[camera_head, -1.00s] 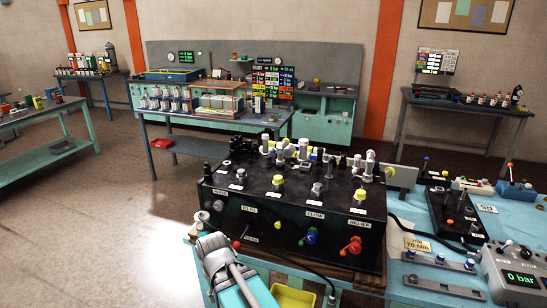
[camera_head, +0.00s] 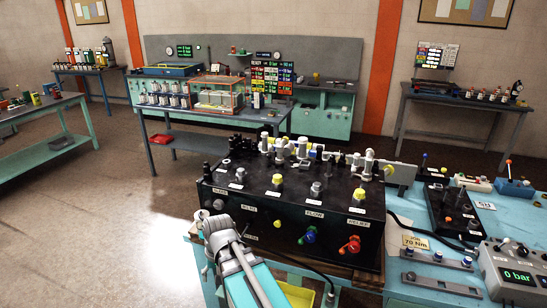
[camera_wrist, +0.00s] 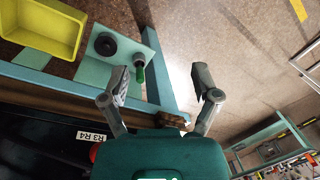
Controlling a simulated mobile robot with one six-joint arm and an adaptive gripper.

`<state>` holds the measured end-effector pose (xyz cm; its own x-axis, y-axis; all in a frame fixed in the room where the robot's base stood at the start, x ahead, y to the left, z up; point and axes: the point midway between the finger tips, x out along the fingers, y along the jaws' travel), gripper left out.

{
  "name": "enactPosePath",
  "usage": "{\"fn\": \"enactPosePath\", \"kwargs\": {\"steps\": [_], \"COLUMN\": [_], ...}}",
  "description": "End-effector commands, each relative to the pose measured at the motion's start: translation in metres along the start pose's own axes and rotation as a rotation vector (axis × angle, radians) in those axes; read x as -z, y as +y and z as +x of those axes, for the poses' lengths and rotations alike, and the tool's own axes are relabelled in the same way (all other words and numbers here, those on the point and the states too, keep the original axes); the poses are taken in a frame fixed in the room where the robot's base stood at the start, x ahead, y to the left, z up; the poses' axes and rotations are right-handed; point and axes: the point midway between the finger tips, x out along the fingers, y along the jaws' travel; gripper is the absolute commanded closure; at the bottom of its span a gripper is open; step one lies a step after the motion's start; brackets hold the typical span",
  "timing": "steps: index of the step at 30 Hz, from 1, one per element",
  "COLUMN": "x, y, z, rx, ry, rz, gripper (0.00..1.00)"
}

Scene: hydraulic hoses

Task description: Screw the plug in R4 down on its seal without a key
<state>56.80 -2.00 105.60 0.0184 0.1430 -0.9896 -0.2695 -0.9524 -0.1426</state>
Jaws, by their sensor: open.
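The black valve block (camera_head: 290,230) stands on the teal bench, with knobs on top and coloured fittings on its front. In the wrist view, a small white label reading "R3 R4" (camera_wrist: 91,136) lies on the block at the lower left. Part of a red fitting (camera_wrist: 94,152) shows beside it, cut off by my gripper's teal housing. I cannot make out the plug in R4; my arm covers the block's front left corner in the head view. My gripper (camera_wrist: 160,85) is open and empty, its fingers wide apart, past the bench edge beside the block.
A yellow bin (camera_wrist: 42,30) and a shelf with a dark ring (camera_wrist: 105,44) and a green-tipped item (camera_wrist: 140,73) lie beside the fingers. A gauge box reading "0 bar" (camera_head: 515,275) stands at the right. Open floor (camera_head: 100,235) lies to the left.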

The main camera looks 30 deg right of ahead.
Motion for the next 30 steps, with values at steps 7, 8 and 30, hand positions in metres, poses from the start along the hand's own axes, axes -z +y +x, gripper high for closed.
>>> {"fn": "enactPosePath", "kwargs": {"steps": [7, 8, 30], "x": [0.057, 0.064, 0.204], "y": [0.017, 0.020, 0.162], "z": [-0.053, -0.059, -0.235], "rx": [0.213, 0.241, 0.914], "ry": [-0.029, -0.036, -0.399], "rz": [0.409, 0.461, 1.547], "gripper": [0.20, 0.20, 0.20]}}
